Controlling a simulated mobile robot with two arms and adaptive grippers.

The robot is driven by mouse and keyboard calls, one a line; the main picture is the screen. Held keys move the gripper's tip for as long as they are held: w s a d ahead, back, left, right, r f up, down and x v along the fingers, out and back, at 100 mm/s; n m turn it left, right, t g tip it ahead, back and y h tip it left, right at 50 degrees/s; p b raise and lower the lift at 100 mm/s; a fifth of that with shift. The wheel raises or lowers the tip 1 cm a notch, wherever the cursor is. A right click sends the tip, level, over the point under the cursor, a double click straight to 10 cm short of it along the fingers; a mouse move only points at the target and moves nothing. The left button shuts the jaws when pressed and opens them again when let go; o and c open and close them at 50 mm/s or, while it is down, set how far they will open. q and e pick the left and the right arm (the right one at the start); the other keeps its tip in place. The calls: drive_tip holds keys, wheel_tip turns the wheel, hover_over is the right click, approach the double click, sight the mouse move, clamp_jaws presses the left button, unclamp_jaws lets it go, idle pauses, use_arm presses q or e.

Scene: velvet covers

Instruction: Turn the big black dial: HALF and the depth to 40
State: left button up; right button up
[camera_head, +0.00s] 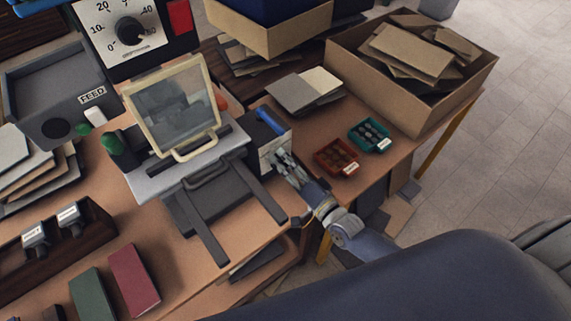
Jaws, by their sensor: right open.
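A black dial (130,30) sits on a white scale plate on the control panel at the top left. The scale shows 0, 10, 20 and 40; its exact setting is too small to read. No HALF marking is legible. The press (190,160) stands on the bench with a clear framed guard. On its right side is a dark box with a pale labelled face (268,148) and a blue part on top. My right gripper (281,160) is open, right at this face, partly covering it; I cannot tell if it touches. My left gripper is not in view.
A red bin (336,157) and a teal bin (370,135) of small parts stand right of my right gripper. A cardboard box (408,95) of board pieces is behind them. A dark rack (55,250) and coloured covers (134,280) lie at the lower left.

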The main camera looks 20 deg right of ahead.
drive_tip(key=v, duration=1.2)
idle(0.3)
